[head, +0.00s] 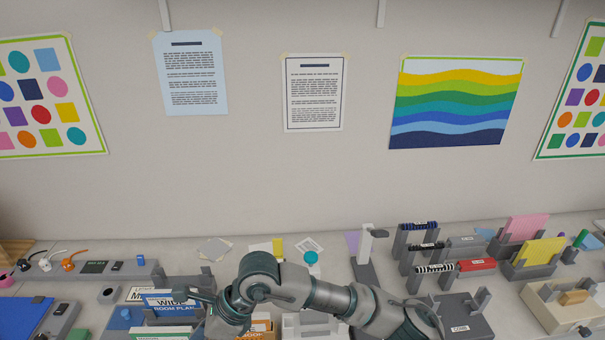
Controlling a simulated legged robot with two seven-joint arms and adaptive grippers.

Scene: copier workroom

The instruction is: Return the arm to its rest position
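My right arm comes in at the bottom right and reaches left across the front of the counter. Its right gripper (190,294) seems to be the dark end part over the upright cards labelled "WIDE" and "ROOM PLAN" (172,310). The fingers are small and partly hidden by the wrist, so I cannot tell whether they are open or shut, or whether they touch the cards. My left gripper is not in view.
A grey rail with cables (80,268) lies at the left. A grey stand (365,262) rises behind my arm. Racks with binding combs (455,267), card holders (530,262) and a beige tray (560,312) fill the right. Posters hang on the wall behind.

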